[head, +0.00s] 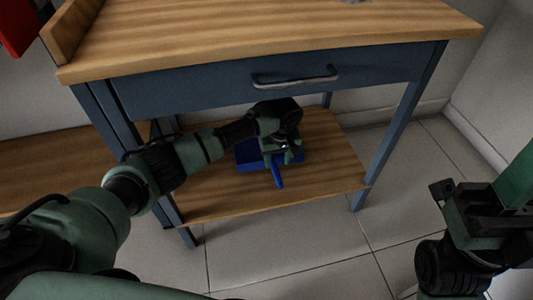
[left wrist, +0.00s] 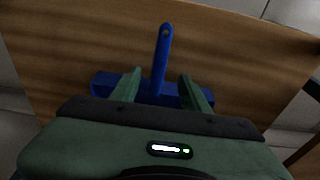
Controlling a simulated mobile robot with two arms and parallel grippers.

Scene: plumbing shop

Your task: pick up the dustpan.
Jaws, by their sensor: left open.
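The blue dustpan (head: 278,176) lies on the lower wooden shelf of the workbench. In the left wrist view, its handle (left wrist: 163,45) points away from my gripper and has a hole at its end. Its wide pan (left wrist: 103,84) spreads to both sides, partly hidden behind my fingers and gripper body. My left gripper (head: 284,156) is over the dustpan. In the left wrist view, the open green fingers (left wrist: 161,74) stand on either side of the handle, with a gap on each side. My right arm shows at the right edge of the head view, but its fingers do not show.
The lower shelf (head: 325,160) has bare wood around the dustpan. Above it are the bench's blue drawer front (head: 200,91) with a metal handle (head: 295,78) and the wooden top (head: 250,30). A blue leg (head: 397,125) stands at the right. Tiled floor (head: 300,240) lies in front.

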